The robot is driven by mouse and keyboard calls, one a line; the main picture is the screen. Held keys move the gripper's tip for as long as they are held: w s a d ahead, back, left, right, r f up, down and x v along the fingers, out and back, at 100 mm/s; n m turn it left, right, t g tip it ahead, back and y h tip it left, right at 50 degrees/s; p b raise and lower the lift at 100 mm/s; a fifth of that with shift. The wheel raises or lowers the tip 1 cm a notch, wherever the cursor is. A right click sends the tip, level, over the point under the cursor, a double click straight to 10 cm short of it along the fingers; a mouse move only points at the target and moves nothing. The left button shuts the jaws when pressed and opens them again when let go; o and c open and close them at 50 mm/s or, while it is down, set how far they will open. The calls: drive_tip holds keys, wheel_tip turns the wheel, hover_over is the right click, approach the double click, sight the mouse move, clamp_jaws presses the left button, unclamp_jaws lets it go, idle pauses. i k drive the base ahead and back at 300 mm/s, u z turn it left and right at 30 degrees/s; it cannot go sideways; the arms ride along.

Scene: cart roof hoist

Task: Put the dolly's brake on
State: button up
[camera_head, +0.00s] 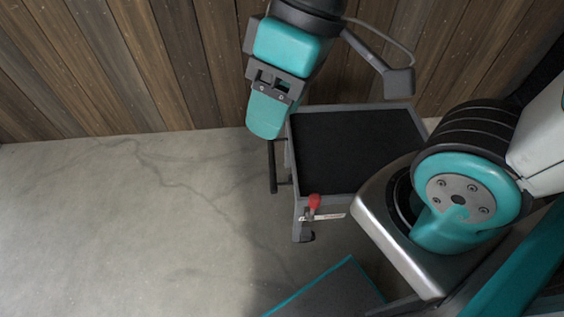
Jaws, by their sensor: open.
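The dolly (299,160) is a low grey cart with a black top, standing against the plank wall. A brake lever with a red knob (314,202) stands up at its near left corner, above a white strip with red markings (329,217). A dark caster (307,237) shows below that corner. My gripper (268,110), teal and grey, hangs over the dolly's far left corner. It is open and apart from the lever, which is nearer the camera. Nothing is seen in it, though its fingertips are hard to make out.
A dark push bar (273,167) sticks out on the dolly's left side. The wooden wall (120,65) closes off the back. The concrete floor (120,230) to the left is clear. My own base and arm fill the lower right, close to the dolly's near right side.

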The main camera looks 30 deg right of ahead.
sight(315, 199)
drive_tip(key=z, duration=1.25)
drive_tip(key=k, duration=0.95)
drive_tip(key=u, duration=1.25)
